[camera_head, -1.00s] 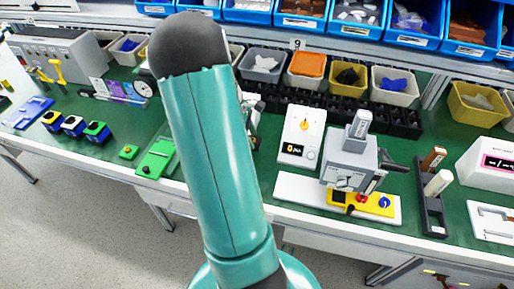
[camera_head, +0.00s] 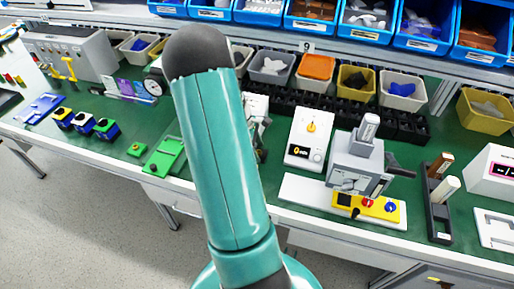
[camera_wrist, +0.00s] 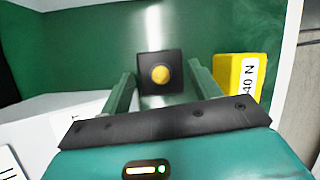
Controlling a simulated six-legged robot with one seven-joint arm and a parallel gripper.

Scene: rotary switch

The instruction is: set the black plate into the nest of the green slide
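The fingers are apart, with a narrow gap seen on each side of the plate. Green surface shows behind it. In the head view the green slide (camera_head: 164,158), with a small dark knob near its front end, lies on the bench left of my arm. Its nest is too small to make out there. My teal arm hides the gripper, and I cannot pick out the plate in that view.
In the wrist view a yellow block (camera_wrist: 240,76) labelled "40 N" stands right of the plate, and a white body (camera_wrist: 60,120) is at left. A grey press (camera_head: 357,160) stands right of my arm.

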